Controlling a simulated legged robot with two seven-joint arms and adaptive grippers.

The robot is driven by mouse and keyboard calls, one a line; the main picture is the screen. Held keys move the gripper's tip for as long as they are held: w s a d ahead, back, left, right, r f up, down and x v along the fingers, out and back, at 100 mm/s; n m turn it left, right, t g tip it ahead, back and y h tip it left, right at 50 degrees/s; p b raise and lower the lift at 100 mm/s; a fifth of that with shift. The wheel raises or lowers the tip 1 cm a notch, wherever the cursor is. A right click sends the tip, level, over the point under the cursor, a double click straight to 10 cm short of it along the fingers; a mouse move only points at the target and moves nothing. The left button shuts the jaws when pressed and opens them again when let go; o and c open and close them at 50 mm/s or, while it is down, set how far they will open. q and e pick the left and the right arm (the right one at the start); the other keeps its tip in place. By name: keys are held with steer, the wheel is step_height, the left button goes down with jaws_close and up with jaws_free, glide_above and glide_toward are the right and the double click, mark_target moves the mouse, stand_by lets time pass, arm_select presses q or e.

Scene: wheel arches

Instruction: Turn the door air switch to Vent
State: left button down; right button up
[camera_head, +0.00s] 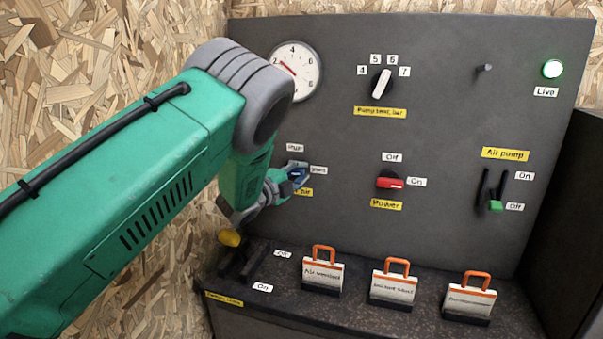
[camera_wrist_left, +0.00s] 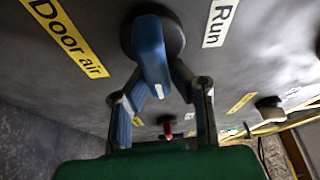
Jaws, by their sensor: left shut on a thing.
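The door air switch is a round dark knob with a blue handle (camera_wrist_left: 150,48), in the upper middle of the left wrist view. A yellow "Door air" label (camera_wrist_left: 68,40) is left of it there and a white "Run" label (camera_wrist_left: 219,22) right of it. In the head view the blue handle (camera_head: 298,176) shows on the dark panel, at the end of my left arm. My left gripper (camera_wrist_left: 158,88) is shut on the handle, its fingers on either side. A "Vent" label cannot be made out; my arm hides part of the switch's surroundings. My right gripper is out of view.
The panel also holds a gauge (camera_head: 294,72), a pump knob (camera_head: 381,83), a red power switch (camera_head: 390,182) and a green-tipped air pump lever (camera_head: 495,206). Below, a yellow-tipped lever (camera_head: 229,238) and tags with orange handles (camera_head: 323,272) stand on the ledge.

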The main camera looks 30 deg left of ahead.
arm_select(q)
steer(key=shift+s+f+m, duration=0.1)
steer(key=shift+f+m, duration=0.3)
steer(key=shift+m, duration=0.1)
steer(key=shift+g, duration=0.3)
steer(key=c, duration=1.5)
jaws_free()
steer(key=shift+r, duration=0.1)
steer(key=shift+s+a, duration=0.1)
steer(key=shift+s, duration=0.05)
steer(key=s, duration=0.3)
steer(key=s+a, duration=0.1)
steer(key=s, duration=0.7)
steer(key=shift+s+a, duration=0.2)
steer(key=shift+a, duration=0.2)
